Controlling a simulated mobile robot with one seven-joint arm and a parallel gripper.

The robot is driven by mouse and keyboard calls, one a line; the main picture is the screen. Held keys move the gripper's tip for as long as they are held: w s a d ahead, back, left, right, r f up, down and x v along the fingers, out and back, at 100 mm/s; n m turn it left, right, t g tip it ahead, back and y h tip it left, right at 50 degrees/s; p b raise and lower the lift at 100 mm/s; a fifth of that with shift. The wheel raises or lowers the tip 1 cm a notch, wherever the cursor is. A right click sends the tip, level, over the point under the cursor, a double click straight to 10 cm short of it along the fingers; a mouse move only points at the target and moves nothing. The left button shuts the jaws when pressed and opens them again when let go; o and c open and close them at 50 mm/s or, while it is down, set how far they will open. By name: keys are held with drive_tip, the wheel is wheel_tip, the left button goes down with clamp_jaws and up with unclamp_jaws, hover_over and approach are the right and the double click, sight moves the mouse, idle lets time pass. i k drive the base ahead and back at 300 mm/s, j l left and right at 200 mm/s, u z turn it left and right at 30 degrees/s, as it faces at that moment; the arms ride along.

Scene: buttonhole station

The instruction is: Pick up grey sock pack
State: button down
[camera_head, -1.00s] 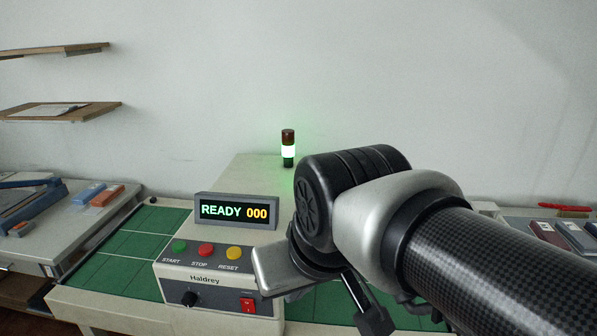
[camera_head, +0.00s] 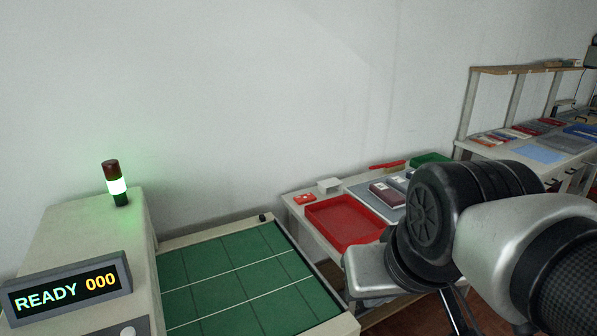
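A greyish pack (camera_head: 400,184) lies on a grey mat (camera_head: 366,195) on the side table at the right, next to a dark maroon pack (camera_head: 386,194). It is small and partly behind my arm, so I cannot be sure it is the grey sock pack. My gripper (camera_head: 457,312) hangs in the lower right, in front of the side table and apart from the packs. Its fingertips are cut off by the bottom edge, so its opening and any contents are hidden.
A green bin (camera_head: 430,159) stands behind. The machine's READY 000 display (camera_head: 67,288) and green gridded bed (camera_head: 240,280) fill the left. Shelving (camera_head: 515,69) stands at far right.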

sight(398, 183)
drive_tip(key=z, duration=0.75)
drive_tip(key=i+l+z, duration=0.3)
drive_tip(key=z, duration=0.2)
drive_tip(key=i+l+z, duration=0.1)
drive_tip(key=i+z, duration=0.4)
drive_tip(key=i+l+u, duration=0.1)
drive_tip(key=i, duration=0.35)
drive_tip(key=i+l+u, duration=0.15)
drive_tip(key=i, duration=0.3)
drive_tip(key=i+l+u, duration=0.1)
drive_tip(key=i, duration=0.35)
drive_tip(key=i+u, duration=0.25)
drive_tip(key=u, duration=0.15)
drive_tip(key=i+u, duration=0.4)
drive_tip(key=i+l+u, duration=0.15)
drive_tip(key=u, duration=0.25)
drive_tip(key=i+l+u, duration=0.2)
drive_tip(key=u, duration=0.25)
